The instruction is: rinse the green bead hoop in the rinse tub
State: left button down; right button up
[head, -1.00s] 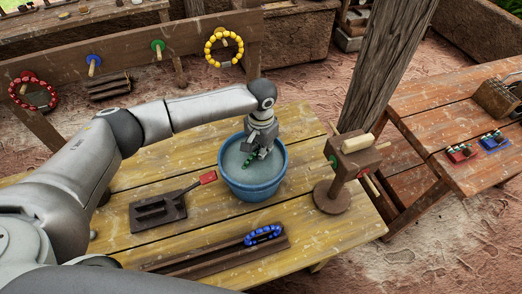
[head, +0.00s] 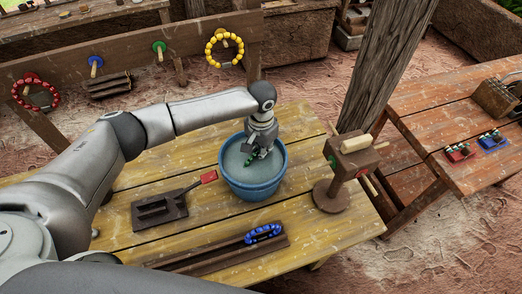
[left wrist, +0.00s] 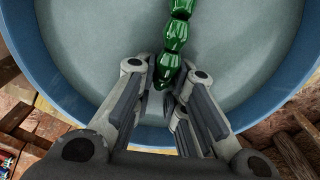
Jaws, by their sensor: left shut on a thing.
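The rinse tub (head: 230,184) is a round blue tub of grey-blue water on the yellow plank table. My left gripper (head: 259,152) points down inside the tub's rim, over or at the water. It is shut on the green bead hoop (head: 250,159), of which only a small part shows in the head view. In the left wrist view, shiny green beads (left wrist: 176,38) run up from between the gripper's fingers (left wrist: 166,88) across the water. The rest of the hoop is hidden or out of frame. I cannot tell how deep the beads sit. My right gripper is out of view.
A blue bead hoop (head: 263,233) lies on a wooden rack (head: 215,257) in front of the tub. A dark tray (head: 160,210) with a red-tipped handle is left. A wooden post stand (head: 334,190) is close right. Red (head: 40,107) and yellow (head: 240,48) hoops hang behind.

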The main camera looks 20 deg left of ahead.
pick_arm(q)
jog(key=shift+r, duration=0.2)
jog(key=shift+f+p, duration=0.35)
jog(key=shift+f, duration=0.1)
dwell(0.3)
jog(key=shift+r, duration=0.1)
notch_tip(320, 180, up, 8)
jog(key=p, duration=0.9)
jog(key=shift+r, duration=0.25)
notch_tip(320, 180, up, 2)
jog(key=shift+r, duration=1.2)
